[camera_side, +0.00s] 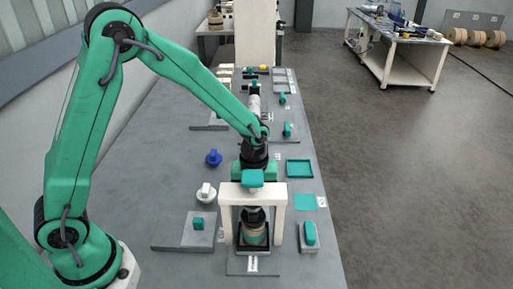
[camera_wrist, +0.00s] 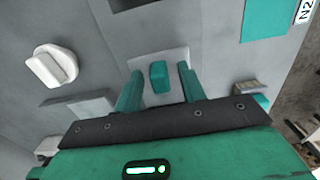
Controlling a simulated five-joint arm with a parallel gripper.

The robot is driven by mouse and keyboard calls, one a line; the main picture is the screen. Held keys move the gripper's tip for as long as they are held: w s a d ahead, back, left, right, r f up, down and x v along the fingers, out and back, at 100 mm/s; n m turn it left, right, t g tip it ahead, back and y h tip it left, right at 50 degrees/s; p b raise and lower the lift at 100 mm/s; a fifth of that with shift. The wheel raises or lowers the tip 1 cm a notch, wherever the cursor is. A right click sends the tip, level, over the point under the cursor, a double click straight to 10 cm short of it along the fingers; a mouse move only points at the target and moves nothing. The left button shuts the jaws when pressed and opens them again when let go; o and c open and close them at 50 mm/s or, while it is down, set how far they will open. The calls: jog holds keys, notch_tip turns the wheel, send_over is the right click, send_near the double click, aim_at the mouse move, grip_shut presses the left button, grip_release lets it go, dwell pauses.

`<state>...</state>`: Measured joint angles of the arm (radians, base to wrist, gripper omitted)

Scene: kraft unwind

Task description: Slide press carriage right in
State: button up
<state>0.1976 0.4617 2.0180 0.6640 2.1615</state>
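The press has a white frame (camera_side: 227,203) over a black tray with a brown roll (camera_side: 254,236) in it. My gripper (camera_side: 254,176) is at the top of this frame. In the wrist view its two teal fingers (camera_wrist: 160,88) stand apart, with a teal block (camera_wrist: 158,77) on a pale plate between them. A gap shows on each side of the block, and I cannot tell how deep the fingers reach. Right of the press, a teal handle (camera_side: 310,232) sits on a pale base. I cannot tell which part is the carriage. My gripper hides the far side of the press.
A grey plate with a teal cube (camera_side: 198,224) lies left of the press. A white knob (camera_side: 206,193) and a blue knob (camera_side: 214,158) stand behind it. A teal square (camera_side: 305,202) and a teal tray (camera_side: 300,168) lie right of the press, near the bench edge.

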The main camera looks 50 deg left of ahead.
jog(key=shift+r, duration=0.15)
jog(key=shift+r, duration=3.75)
jog(key=shift+s+a+r+n, duration=0.1)
jog(key=shift+a+r+n, duration=0.05)
jog(key=shift+r+n, duration=0.2)
jog(key=s+a+r+n+t, duration=0.2)
jog(key=s+a+r+n, duration=0.2)
jog(key=n, duration=0.9)
jog(key=s+a+r+n+t, duration=0.3)
jog(key=s+r+n, duration=0.6)
jog(key=s+n, duration=0.4)
jog(key=shift+s+a+r+t, duration=0.2)
jog(key=shift+s+a+t, duration=0.05)
jog(key=shift+a+t, duration=0.1)
jog(key=shift+c, duration=0.4)
